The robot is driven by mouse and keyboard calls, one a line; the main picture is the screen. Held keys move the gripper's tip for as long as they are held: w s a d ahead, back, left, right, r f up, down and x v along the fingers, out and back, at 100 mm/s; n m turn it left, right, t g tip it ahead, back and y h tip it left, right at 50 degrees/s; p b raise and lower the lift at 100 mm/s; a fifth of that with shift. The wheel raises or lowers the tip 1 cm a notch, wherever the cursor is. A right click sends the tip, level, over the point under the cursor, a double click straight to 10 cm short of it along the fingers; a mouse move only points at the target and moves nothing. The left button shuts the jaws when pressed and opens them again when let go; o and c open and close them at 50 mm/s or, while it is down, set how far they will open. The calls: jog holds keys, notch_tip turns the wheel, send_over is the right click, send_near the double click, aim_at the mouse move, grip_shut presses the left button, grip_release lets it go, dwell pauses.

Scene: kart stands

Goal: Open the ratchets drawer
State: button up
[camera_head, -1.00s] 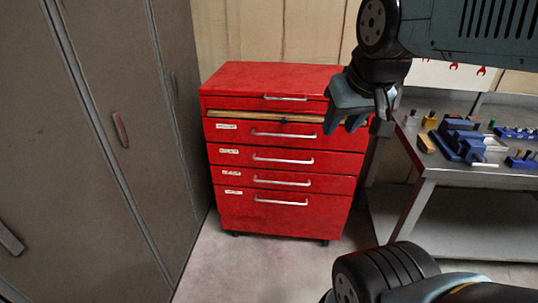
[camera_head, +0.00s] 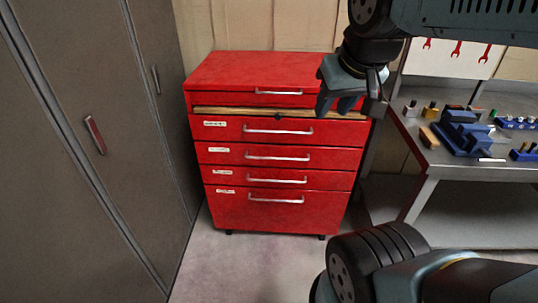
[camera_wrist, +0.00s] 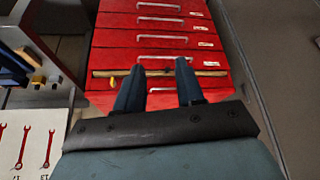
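The red tool cabinet (camera_head: 265,215) stands against the back wall, with several stacked drawers, silver bar handles and small white labels too small to read. No drawer visibly stands out. I cannot tell which is the ratchets drawer. A wooden strip (camera_head: 235,112) runs below the top drawer (camera_head: 225,99). My gripper (camera_head: 338,106) is raised at the cabinet's upper right in the head view, its fingers apart and empty. In the wrist view, my gripper (camera_wrist: 158,83) has its two fingers spread, overlapping the wooden strip (camera_wrist: 210,72) in the picture. No contact with a handle shows.
Tall grey lockers (camera_head: 75,150) stand at the left. A metal workbench (camera_head: 425,155) with blue tool holders (camera_head: 465,135) stands at the right, close to the cabinet. A white panel with red wrenches (camera_head: 456,50) hangs behind it. The floor (camera_head: 245,265) before the cabinet is clear.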

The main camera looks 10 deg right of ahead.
jog(key=shift+w, duration=0.1)
jog(key=m+t+h, duration=0.9)
jog(key=m+h, duration=0.4)
jog(key=m, duration=1.4)
send_near(275, 161)
jog(key=w+d+r, duration=0.3)
jog(key=d+r, duration=0.2)
jog(key=shift+s+d+r, duration=0.1)
jog(key=shift+s+r, duration=0.05)
jog(key=shift+r, duration=0.05)
grip_shut()
